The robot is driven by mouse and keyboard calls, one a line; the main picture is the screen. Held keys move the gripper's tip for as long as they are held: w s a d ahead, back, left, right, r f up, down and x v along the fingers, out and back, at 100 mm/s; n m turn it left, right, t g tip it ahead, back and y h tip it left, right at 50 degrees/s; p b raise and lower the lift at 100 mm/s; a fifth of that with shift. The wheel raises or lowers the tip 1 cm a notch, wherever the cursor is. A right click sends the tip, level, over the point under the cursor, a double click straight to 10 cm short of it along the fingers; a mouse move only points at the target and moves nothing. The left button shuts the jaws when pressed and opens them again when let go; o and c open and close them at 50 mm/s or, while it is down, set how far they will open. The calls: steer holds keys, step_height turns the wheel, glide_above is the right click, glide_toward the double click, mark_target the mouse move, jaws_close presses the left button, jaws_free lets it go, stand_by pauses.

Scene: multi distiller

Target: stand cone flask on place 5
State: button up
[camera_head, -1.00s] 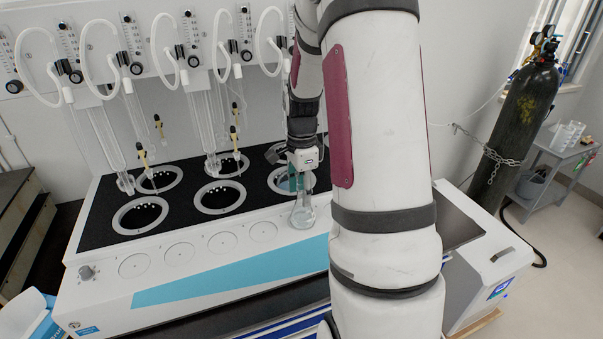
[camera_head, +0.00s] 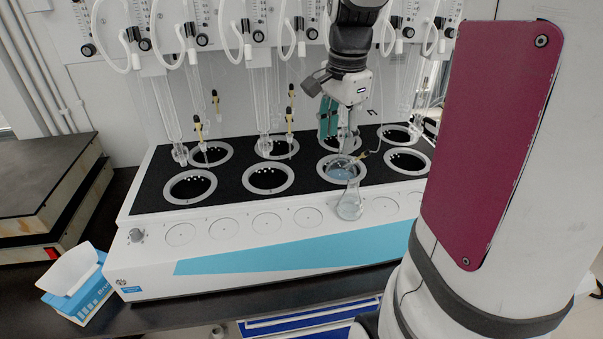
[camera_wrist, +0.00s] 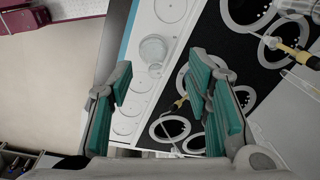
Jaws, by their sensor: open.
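The clear glass cone flask (camera_head: 349,203) stands upright on the white front ledge of the distiller (camera_head: 270,250), over one of the round marked places in the row. In the wrist view the flask (camera_wrist: 153,50) is seen from above, beyond and between the finger directions, apart from both fingers. My gripper (camera_head: 334,138) is above and behind the flask, over the black top, with teal finger pads spread. In the wrist view my gripper (camera_wrist: 165,92) is open and empty. No place numbers are readable.
Bare round places (camera_head: 267,222) lie on both sides of the flask. Black-topped wells (camera_head: 269,179) are behind it, with hanging glass tubes (camera_head: 264,115) and yellow-tipped lines. A blue-and-white box (camera_head: 78,285) sits at the left on the dark bench.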

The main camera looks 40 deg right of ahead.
steer(key=s+a+r+n+t, duration=0.2)
steer(key=s+a+n, duration=0.4)
steer(key=a+n, duration=0.3)
steer(key=s+a+r+n+t, duration=0.2)
steer(key=s+a+n, duration=0.4)
steer(key=a+n, duration=0.3)
steer(key=shift+a+r+n+t, duration=0.3)
steer(key=shift+a+n, duration=0.1)
steer(key=shift+a, duration=0.85)
steer(key=shift+f, duration=0.15)
